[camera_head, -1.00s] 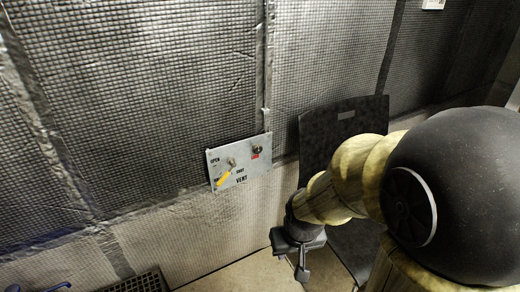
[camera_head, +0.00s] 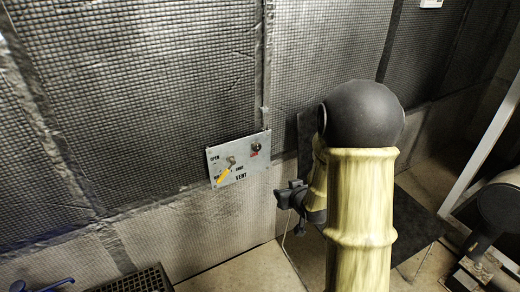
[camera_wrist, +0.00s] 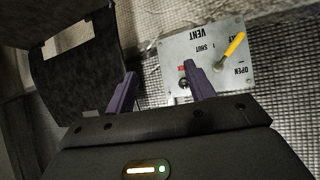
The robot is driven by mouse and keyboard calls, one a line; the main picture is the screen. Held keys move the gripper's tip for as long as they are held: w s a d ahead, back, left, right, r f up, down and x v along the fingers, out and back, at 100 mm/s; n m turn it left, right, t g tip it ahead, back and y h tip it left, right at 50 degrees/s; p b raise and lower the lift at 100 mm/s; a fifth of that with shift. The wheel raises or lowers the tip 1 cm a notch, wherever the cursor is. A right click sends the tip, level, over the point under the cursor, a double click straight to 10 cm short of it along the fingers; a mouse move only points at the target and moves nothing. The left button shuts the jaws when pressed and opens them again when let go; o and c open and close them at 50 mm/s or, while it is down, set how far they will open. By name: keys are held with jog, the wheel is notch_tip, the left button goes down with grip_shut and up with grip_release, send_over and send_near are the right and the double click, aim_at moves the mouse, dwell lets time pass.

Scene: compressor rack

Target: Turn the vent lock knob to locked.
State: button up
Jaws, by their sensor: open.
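The grey vent panel (camera_head: 218,158) is on the padded wall, left of my gripper. The small dark lock knob (camera_head: 256,147) sits at its upper right above a red label. A yellow vent lever (camera_head: 224,174) slants across the panel's left part. In the wrist view the panel (camera_wrist: 174,50) appears upside down; the knob (camera_wrist: 183,85) is partly hidden beside the right finger, and the yellow lever (camera_wrist: 233,46) is clear to the right. My gripper (camera_head: 281,196) is open and empty, apart from the panel; it also shows in the wrist view (camera_wrist: 160,70). The knob's exact setting is too small to read.
A dark board (camera_head: 305,130) stands behind my arm; it also shows at the left of the wrist view (camera_wrist: 75,85). A black floor grate (camera_head: 150,280) and a blue handle (camera_head: 45,285) are at the lower left.

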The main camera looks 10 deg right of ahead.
jog(key=w+t+y, duration=0.2)
jog(key=w+t, duration=0.1)
jog(key=w, duration=0.1)
jog(key=t+y, duration=0.3)
send_near(258, 148)
jog(key=shift+n, duration=0.3)
jog(key=x, duration=0.8)
jog(key=shift+w+a, duration=0.1)
jog(key=shift+w, duration=0.05)
jog(key=shift+c, duration=0.2)
jog(key=c, duration=0.9)
